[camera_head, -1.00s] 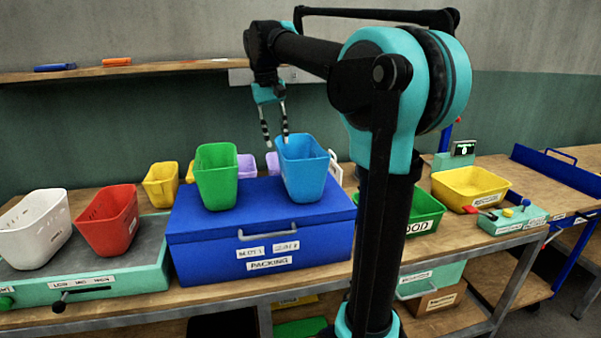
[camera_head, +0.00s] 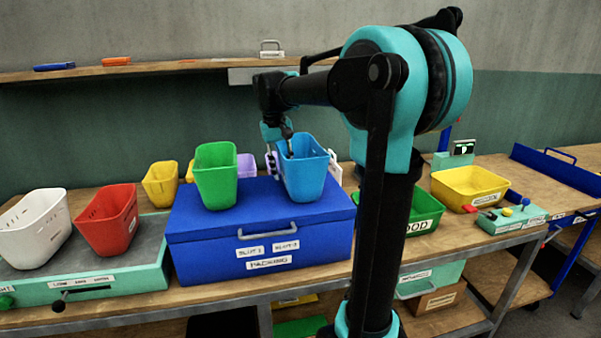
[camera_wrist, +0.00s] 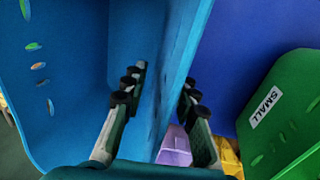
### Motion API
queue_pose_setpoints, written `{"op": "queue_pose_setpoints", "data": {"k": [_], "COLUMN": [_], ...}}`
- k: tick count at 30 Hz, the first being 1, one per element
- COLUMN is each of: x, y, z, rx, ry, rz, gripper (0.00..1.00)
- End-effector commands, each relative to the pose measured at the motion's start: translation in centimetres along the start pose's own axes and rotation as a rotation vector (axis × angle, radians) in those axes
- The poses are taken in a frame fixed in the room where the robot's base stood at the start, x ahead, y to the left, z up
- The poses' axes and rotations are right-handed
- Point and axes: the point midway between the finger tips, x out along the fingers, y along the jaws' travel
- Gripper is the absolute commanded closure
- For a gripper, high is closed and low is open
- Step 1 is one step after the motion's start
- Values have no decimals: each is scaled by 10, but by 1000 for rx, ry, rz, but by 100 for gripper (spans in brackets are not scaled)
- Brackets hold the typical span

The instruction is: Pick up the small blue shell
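The small blue shell (camera_head: 304,178) is an open-topped tub standing upright on the right part of the blue packing box lid (camera_head: 260,213). My gripper (camera_head: 280,156) is down at the shell's left rim. In the wrist view, the blue shell's wall (camera_wrist: 172,60) passes between the two fingers of my gripper (camera_wrist: 163,78). One finger is inside the shell and the other outside. The fingers are spread, with a visible gap between the inner finger and the wall. The lower part of the inner finger's side is partly dark.
A green shell (camera_head: 215,178) labelled SMALL stands close on the left, also seen in the wrist view (camera_wrist: 285,120). Red (camera_head: 108,222) and white (camera_head: 38,232) shells stand further left. Purple (camera_head: 246,166) and yellow (camera_head: 160,186) shells stand behind. The wall shelf (camera_head: 180,69) is above.

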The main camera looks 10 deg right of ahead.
Motion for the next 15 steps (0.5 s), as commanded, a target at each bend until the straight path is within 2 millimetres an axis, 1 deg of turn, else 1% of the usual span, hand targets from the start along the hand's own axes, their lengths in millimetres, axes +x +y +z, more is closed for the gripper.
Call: {"op": "queue_pose_setpoints", "data": {"k": [4, 5, 11, 15], "x": [0, 0, 0, 0], "y": [0, 0, 0, 0], "z": [0, 0, 0, 0], "rx": [0, 0, 0, 0], "ry": [0, 0, 0, 0], "rz": [0, 0, 0, 0], "gripper": [72, 74, 99, 100]}}
